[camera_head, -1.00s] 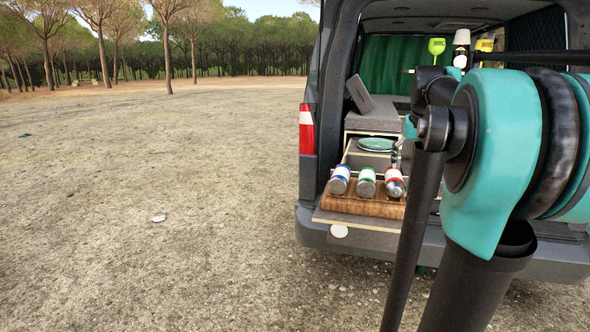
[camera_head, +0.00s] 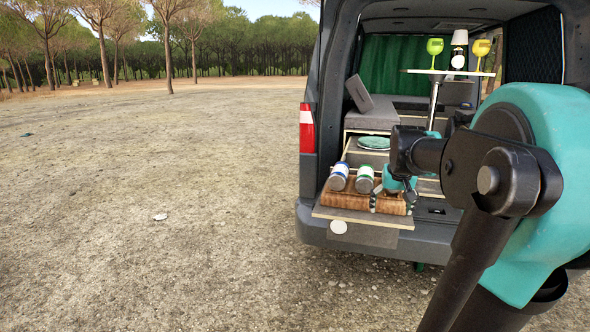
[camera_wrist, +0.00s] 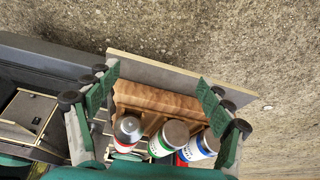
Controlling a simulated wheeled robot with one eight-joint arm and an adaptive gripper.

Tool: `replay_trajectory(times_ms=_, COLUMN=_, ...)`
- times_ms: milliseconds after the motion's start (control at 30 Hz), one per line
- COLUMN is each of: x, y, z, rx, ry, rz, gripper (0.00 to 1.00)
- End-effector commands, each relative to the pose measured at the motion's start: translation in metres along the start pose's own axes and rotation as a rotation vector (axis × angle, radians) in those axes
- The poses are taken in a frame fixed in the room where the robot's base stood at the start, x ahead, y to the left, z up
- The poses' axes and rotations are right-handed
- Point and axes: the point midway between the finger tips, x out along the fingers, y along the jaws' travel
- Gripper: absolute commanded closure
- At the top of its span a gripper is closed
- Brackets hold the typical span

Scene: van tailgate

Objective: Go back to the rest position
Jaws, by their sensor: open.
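My gripper (camera_head: 393,199) is over the right end of the wooden rack (camera_head: 344,200) on the van's pull-out shelf. In the wrist view my gripper (camera_wrist: 158,84) is open, its green fingers wide apart with nothing held between them. Three cans lie side by side in the rack: one with a blue band (camera_head: 339,178), one with a green band (camera_head: 364,180) and one with a red band (camera_wrist: 126,133). The red-banded can is hidden behind my gripper in the head view.
A green plate (camera_head: 374,143) sits on a drawer behind the rack. Open gravel lies left.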

Motion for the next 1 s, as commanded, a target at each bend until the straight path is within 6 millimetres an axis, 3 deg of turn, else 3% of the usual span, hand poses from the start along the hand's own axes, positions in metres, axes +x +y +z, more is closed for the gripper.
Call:
replay_trajectory(times_ms=300, x=0.089, y=-0.051, z=0.161, rx=-0.105, ry=-0.009, rz=-0.052, gripper=0.20)
replay_trajectory(times_ms=400, x=0.106, y=-0.059, z=0.208, rx=-0.131, ry=-0.012, rz=-0.065, gripper=0.20)
replay_trajectory(times_ms=500, x=0.117, y=-0.062, z=0.242, rx=-0.149, ry=-0.014, rz=-0.074, gripper=0.20)
replay_trajectory(times_ms=667, x=0.123, y=-0.064, z=0.267, rx=-0.161, ry=-0.015, rz=-0.080, gripper=0.20)
replay_trajectory(times_ms=1000, x=0.124, y=-0.064, z=0.268, rx=-0.162, ry=-0.015, rz=-0.080, gripper=0.20)
